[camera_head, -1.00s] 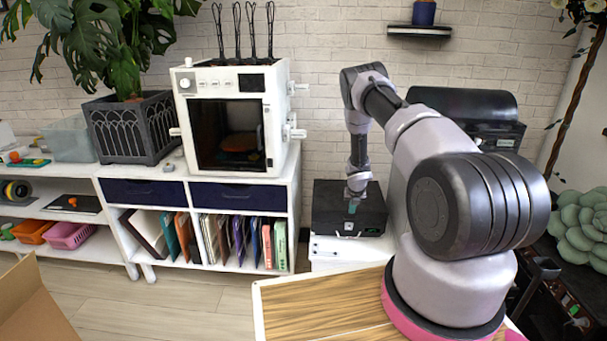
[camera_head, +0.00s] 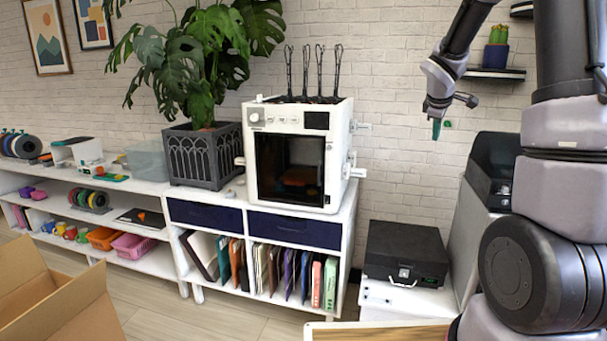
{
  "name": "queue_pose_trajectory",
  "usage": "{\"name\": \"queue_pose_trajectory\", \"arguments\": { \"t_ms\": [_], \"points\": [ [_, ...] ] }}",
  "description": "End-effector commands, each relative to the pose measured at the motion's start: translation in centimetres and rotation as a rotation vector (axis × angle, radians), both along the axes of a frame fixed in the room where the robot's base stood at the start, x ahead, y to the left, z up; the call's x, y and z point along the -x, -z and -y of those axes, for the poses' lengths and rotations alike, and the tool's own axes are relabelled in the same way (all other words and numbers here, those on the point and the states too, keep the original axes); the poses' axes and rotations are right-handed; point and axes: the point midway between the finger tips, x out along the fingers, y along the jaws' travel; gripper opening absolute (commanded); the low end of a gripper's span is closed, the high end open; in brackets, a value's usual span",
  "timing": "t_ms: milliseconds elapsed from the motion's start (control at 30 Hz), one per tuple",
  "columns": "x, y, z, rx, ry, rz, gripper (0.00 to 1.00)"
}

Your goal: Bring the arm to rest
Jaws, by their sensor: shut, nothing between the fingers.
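My arm rises along the right edge of the head view and bends at the upper right. My gripper (camera_head: 437,128) hangs from its end, fingers pointing down, in front of the white brick wall. It is shut and small in the picture, with no object seen in it. It is above the black box (camera_head: 406,252) and clear of it.
A white 3D printer (camera_head: 298,150) stands on a white shelf unit (camera_head: 345,225), with a potted plant (camera_head: 203,158) to its left. A wall shelf (camera_head: 492,74) with a cactus is right of my gripper. An open cardboard box (camera_head: 75,308) is at lower left.

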Motion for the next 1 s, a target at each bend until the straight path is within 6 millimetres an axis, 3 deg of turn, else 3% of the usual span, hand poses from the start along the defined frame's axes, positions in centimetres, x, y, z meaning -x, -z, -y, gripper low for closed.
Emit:
{"name": "queue_pose_trajectory", "arguments": {
  "t_ms": [33, 100, 300, 600, 800, 1000],
  "points": [
    [2.1, -2.1, -0.7, -0.061, 0.070, 0.034, 0.00],
    [5.1, -4.3, -1.7, -0.158, 0.174, 0.069, 0.00],
    [14.0, -8.5, -5.3, -0.448, 0.449, 0.142, 0.00],
    [27.0, -10.8, -11.7, -0.887, 0.786, 0.160, 0.00],
    [31.8, -10.5, -14.5, -1.064, 0.906, 0.128, 0.00],
    [32.8, -10.4, -15.1, -1.105, 0.932, 0.116, 0.00]
  ]
}}
